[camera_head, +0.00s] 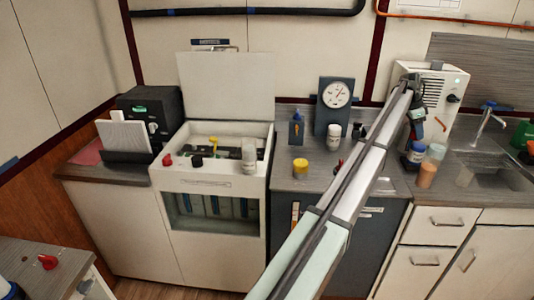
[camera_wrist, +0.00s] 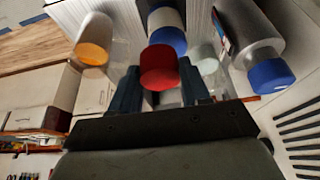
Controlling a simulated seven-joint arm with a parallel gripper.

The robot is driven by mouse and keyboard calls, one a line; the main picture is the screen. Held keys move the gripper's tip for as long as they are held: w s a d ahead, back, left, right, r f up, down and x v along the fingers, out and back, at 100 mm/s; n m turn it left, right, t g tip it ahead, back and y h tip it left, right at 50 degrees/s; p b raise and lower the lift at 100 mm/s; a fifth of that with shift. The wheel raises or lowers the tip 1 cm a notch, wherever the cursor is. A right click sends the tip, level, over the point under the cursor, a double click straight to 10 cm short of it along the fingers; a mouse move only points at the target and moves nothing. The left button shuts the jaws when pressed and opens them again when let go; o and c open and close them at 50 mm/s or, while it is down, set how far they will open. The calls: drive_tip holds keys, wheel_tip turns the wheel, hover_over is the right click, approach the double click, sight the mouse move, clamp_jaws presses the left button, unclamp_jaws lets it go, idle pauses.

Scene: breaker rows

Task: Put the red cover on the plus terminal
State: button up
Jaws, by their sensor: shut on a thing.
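The red cover (camera_wrist: 158,68) is a small red cylinder between the two fingers of my gripper (camera_wrist: 162,88) in the wrist view. The fingers are shut on it. In the head view my arm reaches to the right counter, and the gripper (camera_head: 418,112) is in front of the white machine; a small red spot shows there. A white cabinet with a raised lid (camera_head: 222,185) stands left of centre. On its front ledge are a red knob-like part (camera_head: 167,160) and a black one (camera_head: 197,161). I cannot read any plus mark.
Near my gripper stand a blue-and-white jar (camera_head: 416,153), an orange-filled jar (camera_head: 428,172) and, in the wrist view, a grey bottle with a blue cap (camera_wrist: 262,55). A yellow-topped jar (camera_head: 300,168) and gauge (camera_head: 335,105) stand on the middle counter. A clear cylinder (camera_head: 249,155) stands on the cabinet.

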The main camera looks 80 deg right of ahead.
drive_tip(key=w+d+r+n, duration=0.1)
drive_tip(key=w+d, duration=0.2)
drive_tip(key=w, duration=1.4)
drive_tip(key=w+d, duration=0.3)
drive_tip(key=w, duration=1.5)
drive_tip(key=w+d+r+n, duration=0.1)
drive_tip(key=w+d, duration=0.3)
drive_tip(key=w, duration=1.3)
drive_tip(key=w+a+f+n+h, duration=0.1)
drive_tip(key=w+f, duration=0.3)
drive_tip(key=w, duration=0.4)
drive_tip(key=w+a+f+n+h, duration=0.1)
drive_tip(key=w+f+n, duration=0.1)
drive_tip(key=w+f, duration=0.45)
drive_tip(key=shift+m, duration=0.3)
drive_tip(key=shift+w+f, duration=0.25)
drive_tip(key=shift+f, duration=1)
drive_tip(key=shift+w+f, duration=0.2)
drive_tip(key=shift+f, duration=1.05)
drive_tip(key=shift+w+f, duration=0.25)
drive_tip(key=shift+f, duration=1)
drive_tip(key=shift+f, duration=0.1)
drive_tip(key=o, duration=1.1)
drive_tip(key=shift+o, duration=0.2)
